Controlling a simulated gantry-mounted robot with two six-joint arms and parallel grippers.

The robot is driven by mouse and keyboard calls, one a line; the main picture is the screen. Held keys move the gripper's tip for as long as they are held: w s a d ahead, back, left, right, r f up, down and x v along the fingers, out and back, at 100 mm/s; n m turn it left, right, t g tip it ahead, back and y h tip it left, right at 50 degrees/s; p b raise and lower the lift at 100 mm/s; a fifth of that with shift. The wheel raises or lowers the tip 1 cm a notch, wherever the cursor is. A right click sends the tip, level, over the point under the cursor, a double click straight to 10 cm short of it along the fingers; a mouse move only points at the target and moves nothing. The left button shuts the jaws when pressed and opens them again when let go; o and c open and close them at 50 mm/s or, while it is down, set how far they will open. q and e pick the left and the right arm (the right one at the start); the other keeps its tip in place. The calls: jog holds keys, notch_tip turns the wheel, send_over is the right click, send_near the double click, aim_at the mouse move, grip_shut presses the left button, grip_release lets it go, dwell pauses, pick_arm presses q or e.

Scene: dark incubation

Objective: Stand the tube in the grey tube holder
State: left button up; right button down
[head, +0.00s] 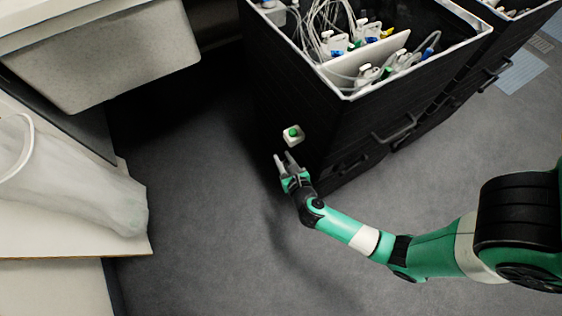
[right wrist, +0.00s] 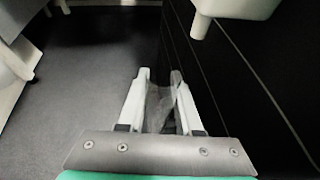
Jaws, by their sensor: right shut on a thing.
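My right gripper (head: 283,162) is low beside the black cabinet in the head view. In the right wrist view its two white fingers (right wrist: 160,92) are shut on a clear, see-through tube (right wrist: 164,108), which is faint and hard to outline. The tube cannot be made out in the head view. I cannot pick out a grey tube holder for certain. A small pale block with a green top (head: 292,134) shows against the cabinet side, just beyond the fingertips. My left gripper is not in view.
The black cabinet (head: 300,100) has an open top holding cables and white connectors (head: 335,45). A grey bin (head: 110,60) and a pale table edge (head: 75,245) stand at the left. In the right wrist view a white part (right wrist: 230,8) hangs at the top right. The floor between is clear.

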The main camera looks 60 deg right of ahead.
jog(key=d, duration=0.4)
jog(key=shift+w, duration=0.35)
jog(key=shift+w+d+f+b, duration=0.15)
jog(key=shift+f+b, duration=0.1)
jog(key=shift+f, duration=0.2)
jog(key=shift+s+d+f+b, duration=0.1)
jog(key=shift+d+f+b, duration=0.1)
jog(key=shift+f, duration=0.2)
jog(key=shift+a+f+b, duration=0.1)
jog(key=shift+f+b, duration=0.35)
jog(key=shift+f, duration=0.25)
jog(key=shift+f+b, duration=0.35)
jog(key=shift+f, duration=0.25)
jog(key=c, duration=0.7)
grip_release()
jog(key=shift+o, duration=1)
jog(key=shift+w+a, duration=0.15)
jog(key=shift+a, duration=0.05)
jog(key=shift+d, duration=0.1)
